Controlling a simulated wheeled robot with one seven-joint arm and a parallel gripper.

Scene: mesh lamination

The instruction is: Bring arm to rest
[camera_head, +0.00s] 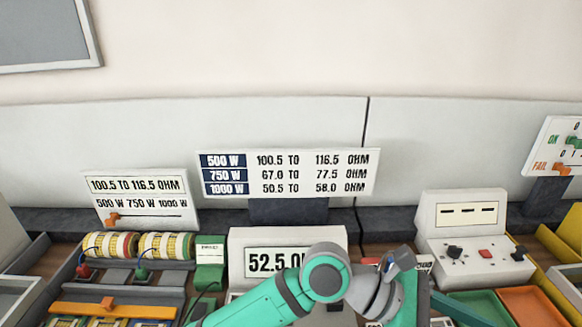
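My teal and grey arm (325,272) reaches in from the bottom edge, bent at a round joint in front of the display reading 52.5 (240,262). Its grey wrist (368,292) lies to the right of that joint. The end of the arm, around my gripper (404,298), runs toward the bottom edge. I cannot make out its fingertips, or whether it holds anything. The arm covers the right part of the display.
Wound coils (110,245) sit at left beside a range sign (140,198). A wattage chart (288,173) stands behind the display. A white box with knobs (465,225) stands at right, with green (480,305) and orange (535,305) trays in front. An OK/FAIL panel (552,148) is far right.

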